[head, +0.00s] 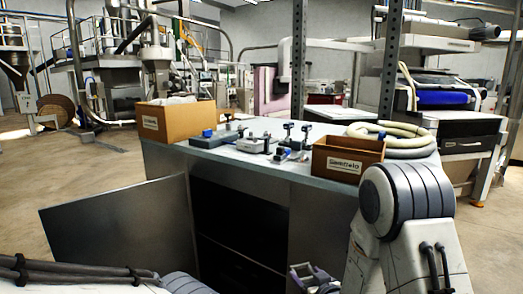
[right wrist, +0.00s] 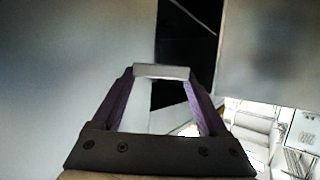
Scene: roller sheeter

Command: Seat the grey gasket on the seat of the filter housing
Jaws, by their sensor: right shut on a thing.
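My right gripper (head: 312,277) is low in front of the cabinet, at the bottom of the head view. In the right wrist view its two purple fingers (right wrist: 162,72) are closed on a pale grey bar-shaped piece (right wrist: 162,71). I cannot tell whether this piece is the gasket or a handle. I cannot pick out the grey gasket or the filter housing with certainty. Small grey and black fixtures (head: 258,144) stand on the cabinet top. My left arm shows at the lower left of the head view, but its gripper is out of view.
The metal cabinet (head: 240,173) has its left door (head: 120,236) swung open, with a dark interior (head: 242,235). On top are a left cardboard box (head: 163,122), a right cardboard box (head: 343,160) and a coiled pale hose (head: 405,140). Floor (head: 60,170) is clear at the left.

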